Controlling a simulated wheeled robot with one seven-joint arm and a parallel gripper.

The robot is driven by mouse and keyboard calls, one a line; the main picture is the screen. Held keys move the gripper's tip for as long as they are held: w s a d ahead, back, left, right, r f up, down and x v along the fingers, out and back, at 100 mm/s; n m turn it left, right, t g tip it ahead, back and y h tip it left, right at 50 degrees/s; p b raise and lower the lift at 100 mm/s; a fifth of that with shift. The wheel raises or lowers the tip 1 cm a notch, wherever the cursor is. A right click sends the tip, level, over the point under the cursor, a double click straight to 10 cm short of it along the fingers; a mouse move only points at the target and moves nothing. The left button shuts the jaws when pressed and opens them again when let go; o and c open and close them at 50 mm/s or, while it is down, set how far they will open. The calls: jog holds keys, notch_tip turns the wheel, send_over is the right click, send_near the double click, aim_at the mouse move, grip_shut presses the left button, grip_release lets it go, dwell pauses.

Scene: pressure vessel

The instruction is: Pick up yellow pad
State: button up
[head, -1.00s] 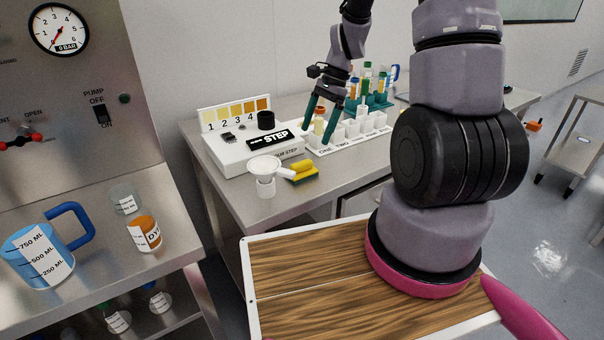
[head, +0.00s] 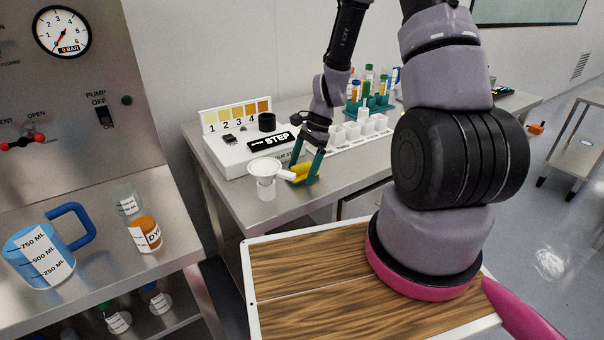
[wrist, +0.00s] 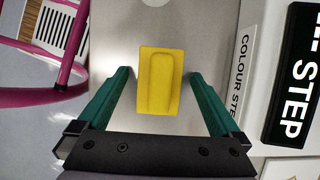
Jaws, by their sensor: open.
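The yellow pad (wrist: 159,82) lies on the steel bench in the wrist view, with a raised grip along its middle. In the head view the pad (head: 301,172) is partly hidden by my fingers and the funnel's handle. My gripper (head: 306,178) is over the pad with its green fingers pointing down. In the wrist view my gripper (wrist: 160,75) is open, with one finger on each side of the pad and a gap on both sides. Nothing is held. The exact height of the fingertips above the bench is hard to tell.
A white funnel (head: 265,168) on a small clear container stands just left of the pad. The white colour-step device (head: 230,150) is behind it, and a white slotted rack (head: 365,128) is to the right. The bench front (head: 330,190) is clear.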

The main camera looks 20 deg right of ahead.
aim_at(302, 164)
jog(key=shift+f, duration=0.1)
jog(key=c, duration=1.4)
notch_tip(302, 164, up, 10)
jog(key=shift+r, duration=0.1)
